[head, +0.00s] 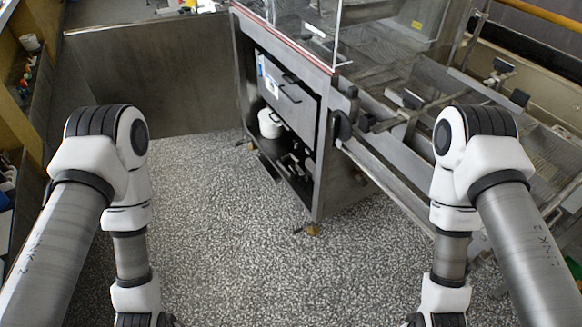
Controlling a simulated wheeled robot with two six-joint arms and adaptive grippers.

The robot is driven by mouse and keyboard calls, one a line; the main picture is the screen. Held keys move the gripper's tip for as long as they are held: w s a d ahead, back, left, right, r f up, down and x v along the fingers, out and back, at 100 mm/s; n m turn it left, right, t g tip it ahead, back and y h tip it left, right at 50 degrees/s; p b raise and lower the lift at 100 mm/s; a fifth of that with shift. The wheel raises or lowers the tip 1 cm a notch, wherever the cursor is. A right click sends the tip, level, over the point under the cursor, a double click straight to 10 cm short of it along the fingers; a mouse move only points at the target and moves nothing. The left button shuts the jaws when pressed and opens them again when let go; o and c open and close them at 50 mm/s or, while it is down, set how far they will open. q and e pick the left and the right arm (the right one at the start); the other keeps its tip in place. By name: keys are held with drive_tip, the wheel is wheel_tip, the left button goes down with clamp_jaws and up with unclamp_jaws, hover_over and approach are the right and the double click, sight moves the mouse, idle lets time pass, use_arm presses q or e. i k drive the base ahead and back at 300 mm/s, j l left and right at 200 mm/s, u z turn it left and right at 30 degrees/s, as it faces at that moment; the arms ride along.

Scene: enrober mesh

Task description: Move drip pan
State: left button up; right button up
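A steel drawer-like front (296,108) with dark handles and a blue and white label sits in the upper part of the machine's open cabinet. It may be the drip pan, but I cannot tell for certain. My left and right arms reach down along the two sides of the head view. Their grippers lie below the bottom edge of the picture, so their fingers are hidden. Neither arm touches the machine's cabinet front in this view.
The steel machine (330,185) stands at centre right with a clear guard (305,30) on top. A white round container (270,124) is in its lower bay. A mesh conveyor (545,150) extends right. A steel panel (150,75) stands behind left. The speckled floor (250,260) is clear.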

sight(284, 162)
drive_tip(key=i+j, duration=0.75)
drive_tip(key=i+j+z, duration=0.3)
drive_tip(key=i+j, duration=0.2)
drive_tip(key=i+j+z, duration=0.1)
drive_tip(key=i+j, duration=0.15)
drive_tip(key=i+j+z, duration=0.15)
drive_tip(key=j, duration=0.25)
drive_tip(key=i+j+z, duration=0.3)
drive_tip(key=i+j, duration=0.15)
drive_tip(key=j, duration=0.3)
drive_tip(key=i+j+z, duration=0.15)
drive_tip(key=j, duration=0.25)
drive_tip(key=i+j+z, duration=0.1)
drive_tip(key=j, duration=0.3)
drive_tip(key=z, duration=1.35)
